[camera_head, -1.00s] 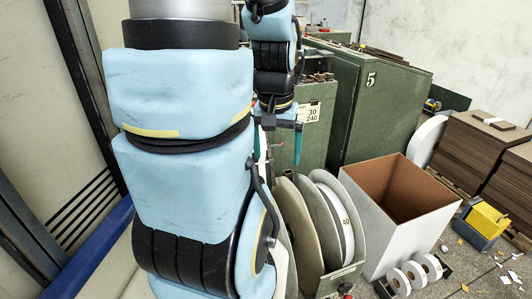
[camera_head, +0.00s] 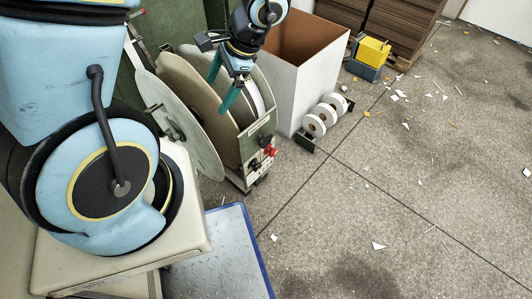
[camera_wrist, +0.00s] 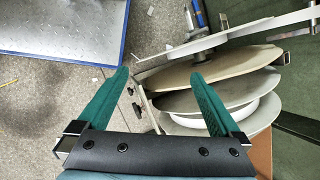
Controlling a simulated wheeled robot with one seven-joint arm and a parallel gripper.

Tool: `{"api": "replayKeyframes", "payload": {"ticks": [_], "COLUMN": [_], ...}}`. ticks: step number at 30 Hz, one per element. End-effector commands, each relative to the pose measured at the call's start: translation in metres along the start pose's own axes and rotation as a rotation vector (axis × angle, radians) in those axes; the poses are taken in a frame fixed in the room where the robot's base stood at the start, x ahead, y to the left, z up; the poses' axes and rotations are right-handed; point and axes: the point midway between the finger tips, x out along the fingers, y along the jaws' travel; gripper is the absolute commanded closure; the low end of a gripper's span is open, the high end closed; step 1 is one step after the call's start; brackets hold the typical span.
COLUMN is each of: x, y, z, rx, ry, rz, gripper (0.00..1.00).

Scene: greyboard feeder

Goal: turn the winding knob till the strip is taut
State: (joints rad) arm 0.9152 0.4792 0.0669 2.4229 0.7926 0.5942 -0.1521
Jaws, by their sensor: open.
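The feeder (camera_head: 240,180) is a low stand with large grey and tan discs on edge and a pale end panel. My gripper (camera_head: 223,90) has teal fingers and hangs over the discs, up and left of the red knobs. In the wrist view my gripper (camera_wrist: 160,73) is open and empty, with the discs (camera_wrist: 225,75) beyond its right finger.
A white open box (camera_head: 310,75) stands right of the feeder, with small white rolls (camera_head: 320,118) in front. A blue-edged metal plate (camera_head: 215,255) lies on the floor before the feeder. The floor at right is open, with paper scraps.

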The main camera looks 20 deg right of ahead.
Motion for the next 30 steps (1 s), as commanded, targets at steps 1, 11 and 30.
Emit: {"api": "replayKeyframes", "payload": {"ticks": [1,11,30], "x": [0.028,0.090,0.149], "y": [0.017,0.086,0.083], "z": [-0.029,-0.158,-0.205], "rx": [0.123,0.758,0.935], "ry": [-0.018,-0.070,-0.074], "rz": [-0.059,-0.459,-0.589], "gripper": [0.00,0.00,0.00]}}
